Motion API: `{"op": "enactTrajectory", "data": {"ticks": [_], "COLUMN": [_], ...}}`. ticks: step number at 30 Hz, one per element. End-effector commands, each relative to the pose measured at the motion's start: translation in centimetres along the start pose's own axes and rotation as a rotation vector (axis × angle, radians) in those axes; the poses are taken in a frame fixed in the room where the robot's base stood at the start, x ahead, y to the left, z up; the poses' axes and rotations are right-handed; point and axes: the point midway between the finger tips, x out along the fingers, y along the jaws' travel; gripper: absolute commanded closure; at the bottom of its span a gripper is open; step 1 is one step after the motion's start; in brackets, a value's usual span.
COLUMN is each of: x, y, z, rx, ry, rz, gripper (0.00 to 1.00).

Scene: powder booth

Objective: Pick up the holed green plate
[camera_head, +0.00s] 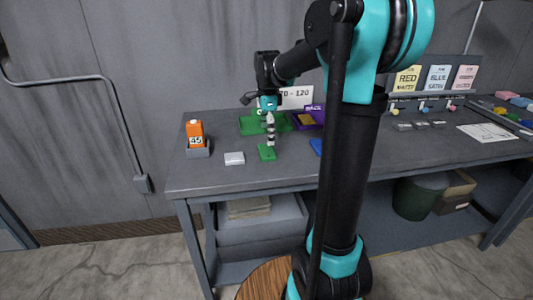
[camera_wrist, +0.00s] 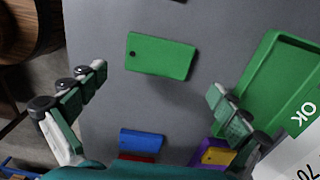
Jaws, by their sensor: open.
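The holed green plate (camera_head: 266,153) lies flat on the grey workbench, near its front edge. In the wrist view the green plate (camera_wrist: 162,57) is a plain rectangle with one small dark hole near its left end. My gripper (camera_head: 270,143) is above the plate, pointing down. In the wrist view my gripper (camera_wrist: 157,80) is open, with its fingers wide apart and nothing between them. The plate appears beyond the fingertips, roughly between them. I cannot tell the exact height left between fingertips and plate.
A green tray (camera_wrist: 258,80) marked OK lies right of the plate in the wrist view. A blue plate (camera_wrist: 141,142) and a purple tray (camera_wrist: 200,158) are also close. On the bench (camera_head: 195,178) stand a pale box (camera_head: 234,158) and an orange container (camera_head: 196,133) marked 45.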

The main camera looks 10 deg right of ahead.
Motion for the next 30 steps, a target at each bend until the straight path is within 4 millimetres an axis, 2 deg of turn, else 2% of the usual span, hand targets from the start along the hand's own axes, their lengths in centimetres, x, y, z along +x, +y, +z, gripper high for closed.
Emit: {"op": "enactTrajectory", "data": {"ticks": [5, 14, 23, 30], "x": [1.2, 5.0, 5.5, 5.5], "y": [0.1, 0.2, 0.2, 0.2], "z": [0.1, 0.3, 0.3, 0.3], "rx": [-0.001, -0.001, -0.001, 0.000], "ry": [0.000, 0.000, 0.000, 0.000], "rz": [0.000, 0.000, 0.000, 0.000], "gripper": [0.00, 0.00, 0.00, 0.29]}}
